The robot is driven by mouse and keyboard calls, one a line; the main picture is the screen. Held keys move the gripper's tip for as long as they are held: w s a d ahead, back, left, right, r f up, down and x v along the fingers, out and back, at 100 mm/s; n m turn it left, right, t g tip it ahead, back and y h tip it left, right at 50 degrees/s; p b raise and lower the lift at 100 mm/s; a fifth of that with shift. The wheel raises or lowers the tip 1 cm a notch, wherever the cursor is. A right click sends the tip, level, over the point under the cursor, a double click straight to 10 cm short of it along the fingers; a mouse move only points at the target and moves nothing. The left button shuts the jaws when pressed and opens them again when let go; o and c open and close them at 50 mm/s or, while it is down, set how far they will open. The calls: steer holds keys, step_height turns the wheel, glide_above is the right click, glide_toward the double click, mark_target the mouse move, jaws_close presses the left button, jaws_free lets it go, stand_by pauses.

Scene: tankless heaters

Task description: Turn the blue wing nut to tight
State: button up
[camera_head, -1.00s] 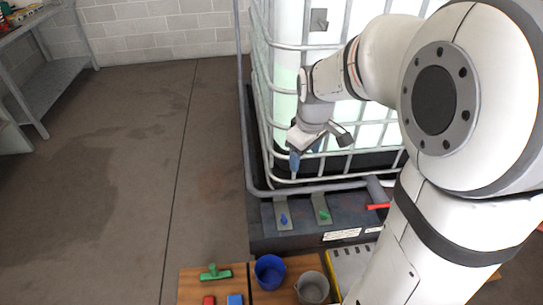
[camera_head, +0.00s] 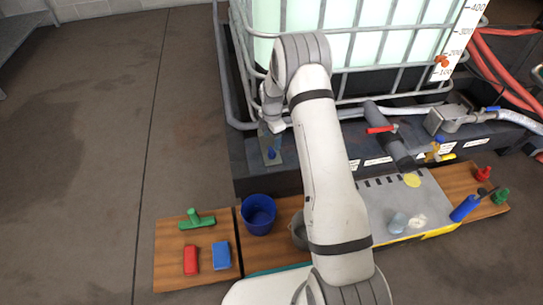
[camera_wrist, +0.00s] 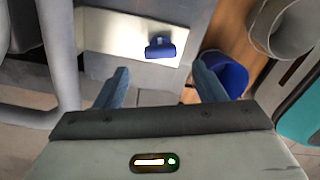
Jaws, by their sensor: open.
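The blue wing nut (camera_head: 271,153) stands on a pale plate on the dark base below the tank cage. In the wrist view the wing nut (camera_wrist: 160,47) lies ahead of and between the two blue fingertips, with its wing roughly crosswise in the picture. My gripper (camera_wrist: 161,76) is open and empty, its fingers apart and not touching the nut. In the head view my gripper (camera_head: 268,128) is near the nut, just above it, partly hidden by my arm. The green wing nut's place is hidden behind my arm.
A metal cage rail (camera_head: 350,98) and a grey pipe with a red-handled valve (camera_head: 381,129) are close on the right. A blue bucket (camera_head: 258,214), a grey bucket (camera_wrist: 288,30) and red, blue and green items on a wooden board (camera_head: 169,259) stand in front.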

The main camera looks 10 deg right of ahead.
mark_target(272, 150)
step_height(272, 150, down, 7)
steer(key=b, duration=0.3)
steer(key=shift+f, duration=0.2)
steer(key=shift+c, duration=0.2)
steer(key=c, duration=0.9)
steer(key=shift+a, duration=0.15)
steer(key=shift+c, duration=0.2)
